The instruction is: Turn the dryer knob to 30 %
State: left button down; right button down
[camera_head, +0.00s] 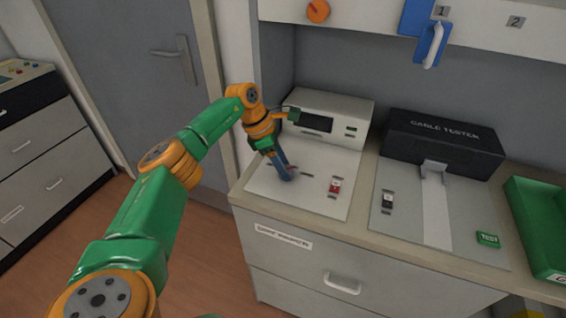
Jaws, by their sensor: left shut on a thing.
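My left gripper (287,176) reaches down over the pale plate (325,205) in front of a white device (333,105). Its blue fingers are shut on a small dark thing at the plate's surface. The fingers hide most of that thing, so I cannot tell its shape, scale or setting. An orange round knob (318,11) sits on the upper panel, well above and apart from the gripper; no dryer label is legible. My right gripper is not in view.
A red switch (335,186) stands on the plate, right of the gripper. A black cable tester (443,143), a dark switch (388,200), a green test button (488,239) and a green tray (545,225) lie further right.

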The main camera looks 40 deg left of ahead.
aim_at(273, 176)
pick_arm(q)
jog(key=shift+m+g, duration=0.3)
jog(key=shift+m, duration=0.6)
jog(key=shift+f, duration=0.1)
jog(key=shift+c, duration=1.5)
grip_release()
jog(key=shift+a+r, duration=0.2)
jog(key=shift+r, duration=0.25)
jog(key=v, duration=0.6)
jog(key=shift+a, duration=0.15)
